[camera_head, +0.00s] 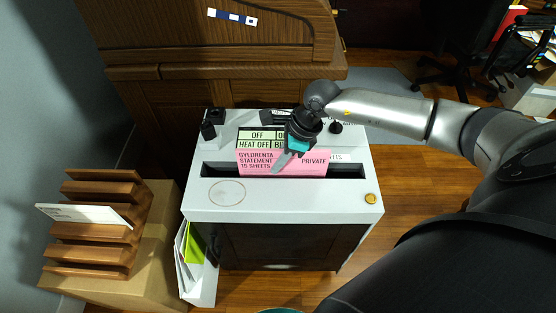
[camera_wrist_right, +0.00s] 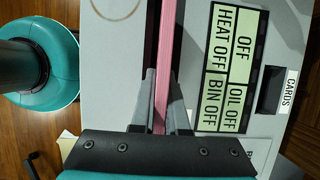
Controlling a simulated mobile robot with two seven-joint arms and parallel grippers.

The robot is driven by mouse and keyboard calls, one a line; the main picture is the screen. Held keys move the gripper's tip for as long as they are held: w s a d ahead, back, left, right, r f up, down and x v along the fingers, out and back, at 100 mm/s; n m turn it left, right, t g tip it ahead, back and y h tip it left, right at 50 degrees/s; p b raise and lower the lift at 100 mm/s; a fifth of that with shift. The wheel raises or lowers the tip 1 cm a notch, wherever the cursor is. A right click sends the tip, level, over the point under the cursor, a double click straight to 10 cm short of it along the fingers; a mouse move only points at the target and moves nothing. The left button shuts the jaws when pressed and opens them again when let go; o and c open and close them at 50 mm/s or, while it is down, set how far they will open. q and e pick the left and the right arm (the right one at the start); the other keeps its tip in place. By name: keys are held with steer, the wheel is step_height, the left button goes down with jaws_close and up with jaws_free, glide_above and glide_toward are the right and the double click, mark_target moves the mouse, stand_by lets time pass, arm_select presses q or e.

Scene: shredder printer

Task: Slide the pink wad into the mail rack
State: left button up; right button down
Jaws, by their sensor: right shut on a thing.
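The pink wad (camera_head: 255,169) stands upright at the shredder's long dark slot (camera_head: 348,171), its printed face toward me, reading "GYLDRENIA STATEMENT 15 SHEETS" and "PRIVATE". Its lower edge is at or inside the slot; I cannot tell how deep. My right gripper (camera_head: 288,160) is shut on the wad from above, one finger across the printed face. The right wrist view shows the wad (camera_wrist_right: 166,50) edge-on between the two fingers (camera_wrist_right: 161,112). The wooden mail rack (camera_head: 103,174) stands at the left with a white envelope (camera_head: 88,214) in it. My left gripper is out of view.
The rack sits on a cardboard box (camera_head: 160,262). The white shredder cabinet (camera_head: 290,205) has a yellow button (camera_head: 370,198) and label plates (camera_wrist_right: 228,65). A side bin (camera_head: 203,285) holds papers. A wooden desk (camera_head: 215,60) stands behind.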

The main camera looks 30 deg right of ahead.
steer(key=shift+r, duration=0.15)
steer(key=shift+r+p, duration=0.9)
